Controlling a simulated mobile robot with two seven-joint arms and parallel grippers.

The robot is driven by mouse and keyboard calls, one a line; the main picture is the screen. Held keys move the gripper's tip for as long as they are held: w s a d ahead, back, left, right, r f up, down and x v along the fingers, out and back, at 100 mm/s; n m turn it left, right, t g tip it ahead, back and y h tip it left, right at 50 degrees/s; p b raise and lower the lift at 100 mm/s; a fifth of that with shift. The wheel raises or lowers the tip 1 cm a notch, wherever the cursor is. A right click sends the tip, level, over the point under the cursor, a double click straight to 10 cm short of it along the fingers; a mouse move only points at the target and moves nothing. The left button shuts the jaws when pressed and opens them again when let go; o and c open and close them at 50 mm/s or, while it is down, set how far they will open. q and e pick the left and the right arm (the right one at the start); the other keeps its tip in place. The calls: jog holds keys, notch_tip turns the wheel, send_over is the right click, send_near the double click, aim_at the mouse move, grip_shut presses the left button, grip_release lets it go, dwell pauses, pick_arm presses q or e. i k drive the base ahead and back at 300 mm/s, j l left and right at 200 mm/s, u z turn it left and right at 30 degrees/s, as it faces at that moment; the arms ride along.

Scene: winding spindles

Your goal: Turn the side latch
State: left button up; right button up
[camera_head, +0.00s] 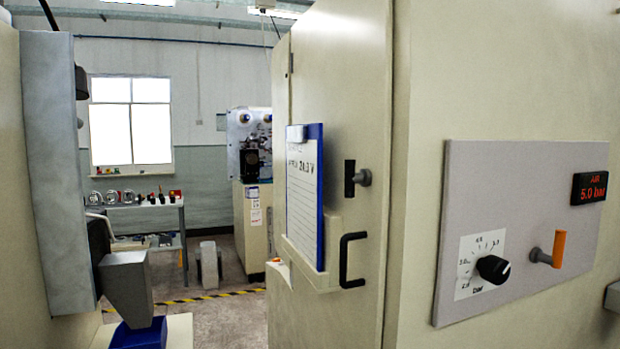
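A small latch (349,179) is on the tall cream cabinet door in the middle of the view. It has a black upright plate or bar and a short grey round stub on its right. Its black part stands upright. A black bow handle (345,260) sits below it on the same door. Neither of my grippers can be made out in this view, and nothing is seen touching the latch.
A blue clipboard (320,200) sits in a cream door holder left of the latch. Right of the door, a grey panel (480,180) carries a black knob (493,269), an orange-handled lever (558,248) and a red "5.0 bar" display (589,188). A grey-edged machine (55,170) stands left.

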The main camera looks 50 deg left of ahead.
aim_at(350, 178)
jog(key=u, duration=1.25)
jog(key=k+j+u, duration=0.15)
